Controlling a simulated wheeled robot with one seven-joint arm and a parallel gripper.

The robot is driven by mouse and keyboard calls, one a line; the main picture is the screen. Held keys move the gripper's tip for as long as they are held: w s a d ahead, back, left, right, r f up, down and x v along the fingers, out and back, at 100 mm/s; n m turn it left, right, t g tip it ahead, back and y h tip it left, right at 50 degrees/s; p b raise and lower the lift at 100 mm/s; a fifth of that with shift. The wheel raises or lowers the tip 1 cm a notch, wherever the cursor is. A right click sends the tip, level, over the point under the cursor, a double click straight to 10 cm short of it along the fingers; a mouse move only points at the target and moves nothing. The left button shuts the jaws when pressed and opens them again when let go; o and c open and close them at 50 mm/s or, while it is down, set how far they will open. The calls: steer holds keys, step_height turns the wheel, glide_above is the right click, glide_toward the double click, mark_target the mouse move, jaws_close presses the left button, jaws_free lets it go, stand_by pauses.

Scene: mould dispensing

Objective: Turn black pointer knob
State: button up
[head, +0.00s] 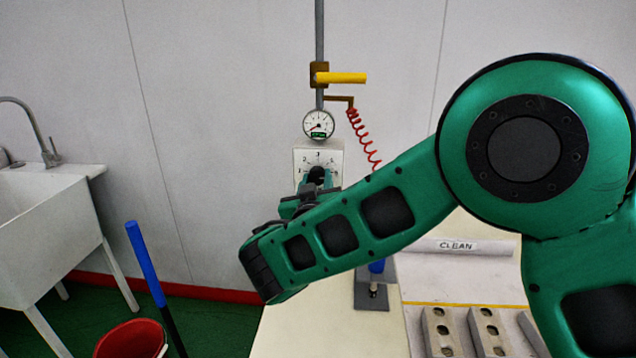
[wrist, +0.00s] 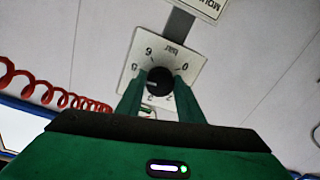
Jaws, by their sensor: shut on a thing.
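The black pointer knob (wrist: 158,82) sits at the centre of a white dial plate (wrist: 150,52) marked with numbers and "bar". In the wrist view, my gripper (wrist: 159,90) has its two green fingers on either side of the knob, shut on it. In the head view, the dial plate (head: 304,156) is on the wall below a round gauge (head: 318,124). The knob (head: 318,172) is partly hidden there by my gripper (head: 317,180). The knob's exact pointing direction is hard to read.
A yellow-handled valve (head: 340,78) is on the pipe above the gauge. A red coiled hose (head: 362,137) hangs right of the dial. A blue-handled tool (head: 376,267) stands on the table (head: 330,330) below my arm. Metal moulds (head: 440,335) lie at right.

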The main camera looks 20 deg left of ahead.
steer(key=shift+m, duration=0.5)
steer(key=o, duration=1.1)
steer(key=shift+s, duration=0.1)
steer(key=v, duration=1)
steer(key=shift+s, duration=0.3)
